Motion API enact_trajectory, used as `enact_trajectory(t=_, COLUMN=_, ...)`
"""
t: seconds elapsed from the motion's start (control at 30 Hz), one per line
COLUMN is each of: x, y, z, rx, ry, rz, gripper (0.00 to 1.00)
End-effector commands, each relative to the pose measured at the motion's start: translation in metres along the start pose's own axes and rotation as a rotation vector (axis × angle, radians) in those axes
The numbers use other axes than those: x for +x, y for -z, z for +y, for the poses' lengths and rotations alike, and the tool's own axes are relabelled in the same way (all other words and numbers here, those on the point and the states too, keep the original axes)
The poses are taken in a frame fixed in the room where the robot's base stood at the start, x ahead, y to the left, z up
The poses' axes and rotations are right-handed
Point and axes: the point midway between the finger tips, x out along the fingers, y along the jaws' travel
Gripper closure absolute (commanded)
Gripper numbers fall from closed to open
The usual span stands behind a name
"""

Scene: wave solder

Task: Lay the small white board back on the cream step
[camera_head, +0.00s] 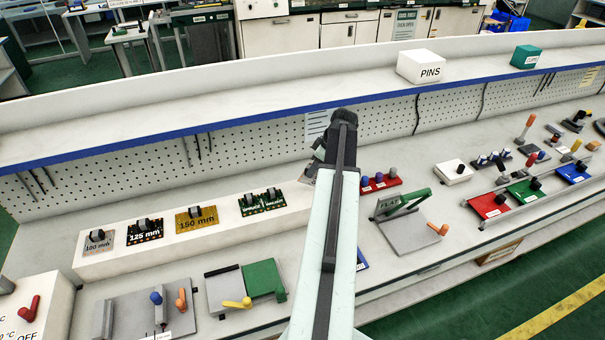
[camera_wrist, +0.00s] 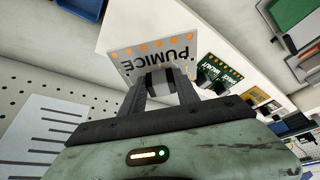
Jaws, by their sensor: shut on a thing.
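My gripper (camera_wrist: 163,92) is shut on the raised grey block of a small white board (camera_wrist: 143,58) marked PUMICE, with orange dots along one edge. In the wrist view the board overlaps the end of the cream step (camera_wrist: 208,42); I cannot tell whether it touches it. In the head view my arm hides most of the gripper, and a sliver of the board (camera_head: 308,180) shows at the right end of the cream step (camera_head: 227,213). Several other boards sit in a row on that step, including a grey 100 mm board (camera_head: 98,242) and a yellow 150 mm board (camera_head: 196,219).
A red rack with coloured pegs (camera_head: 380,184) stands just right of my arm. A grey flat press (camera_head: 408,225) with a green bar and a green-plated fixture (camera_head: 262,281) are in front. A pegboard (camera_head: 250,150) rises behind the bench.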

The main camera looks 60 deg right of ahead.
Motion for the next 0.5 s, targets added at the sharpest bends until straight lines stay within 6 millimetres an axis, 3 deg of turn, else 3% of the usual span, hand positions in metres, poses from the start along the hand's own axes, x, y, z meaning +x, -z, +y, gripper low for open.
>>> enact_trajectory(t=0.07, x=0.0100, y=-0.0033, z=-0.0004, rx=-0.001, ry=0.000, rz=0.000, gripper=1.00)
enact_trajectory(t=0.5, x=0.0091, y=-0.0064, z=0.0005, rx=0.003, ry=-0.001, rz=0.000, gripper=1.00)
